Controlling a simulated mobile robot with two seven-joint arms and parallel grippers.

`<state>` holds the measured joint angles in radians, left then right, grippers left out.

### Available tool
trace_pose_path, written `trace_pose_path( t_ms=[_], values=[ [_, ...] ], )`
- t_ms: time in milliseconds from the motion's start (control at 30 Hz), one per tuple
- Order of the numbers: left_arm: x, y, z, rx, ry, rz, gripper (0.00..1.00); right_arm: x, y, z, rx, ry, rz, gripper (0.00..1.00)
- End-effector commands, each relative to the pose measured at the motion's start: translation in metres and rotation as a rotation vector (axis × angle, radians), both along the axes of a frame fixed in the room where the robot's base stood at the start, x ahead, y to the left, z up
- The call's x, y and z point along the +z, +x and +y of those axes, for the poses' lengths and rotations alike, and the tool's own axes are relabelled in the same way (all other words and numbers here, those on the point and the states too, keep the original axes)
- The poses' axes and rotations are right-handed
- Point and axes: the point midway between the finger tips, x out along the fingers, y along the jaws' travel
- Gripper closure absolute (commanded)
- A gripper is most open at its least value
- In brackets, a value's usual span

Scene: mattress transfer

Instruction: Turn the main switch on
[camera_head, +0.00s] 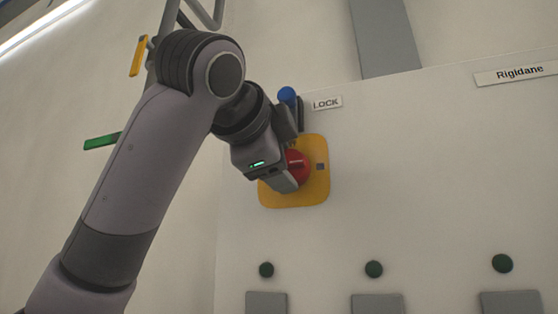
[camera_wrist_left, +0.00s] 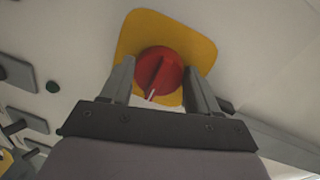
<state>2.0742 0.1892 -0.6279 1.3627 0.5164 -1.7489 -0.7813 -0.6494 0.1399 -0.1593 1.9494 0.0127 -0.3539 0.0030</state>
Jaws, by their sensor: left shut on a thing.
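The main switch is a round red knob (camera_head: 297,166) on a yellow plate (camera_head: 291,201), mounted on a pale cabinet front. In the left wrist view the red knob (camera_wrist_left: 160,75) has a raised grip bar and sits on the yellow plate (camera_wrist_left: 142,30). My left gripper (camera_head: 290,178) is at the knob and covers its left part in the head view. In the wrist view the fingers of my left gripper (camera_wrist_left: 160,85) stand on either side of the knob, shut on it. My right gripper is not in view.
A blue knob (camera_head: 287,95) and a LOCK label (camera_head: 327,103) sit just above the plate. Several green buttons (camera_head: 373,269) stand above grey blocks (camera_head: 377,304) below. A Rigidane label (camera_head: 519,73) is at upper right. The cabinet front right of the plate is bare.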

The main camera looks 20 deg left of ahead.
Motion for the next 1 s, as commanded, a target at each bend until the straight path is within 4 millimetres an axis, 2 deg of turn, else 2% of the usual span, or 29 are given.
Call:
trace_pose_path(
  t_ms=[467,500,567,867,1000],
  values=[
    [0.000,0.000,-0.001,-0.002,0.018,-0.001,0.70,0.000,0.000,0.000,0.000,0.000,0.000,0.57],
    [0.000,0.000,-0.001,-0.002,0.018,-0.001,0.33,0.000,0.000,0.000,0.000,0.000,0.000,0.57],
    [0.000,0.000,-0.001,-0.002,0.018,-0.001,0.14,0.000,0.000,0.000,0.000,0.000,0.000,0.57],
    [0.000,-0.001,-0.001,-0.001,0.015,-0.001,0.14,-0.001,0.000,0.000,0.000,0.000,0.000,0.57],
    [0.000,-0.014,-0.001,-0.002,0.016,-0.004,0.14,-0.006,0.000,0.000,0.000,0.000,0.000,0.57]
  ],
)
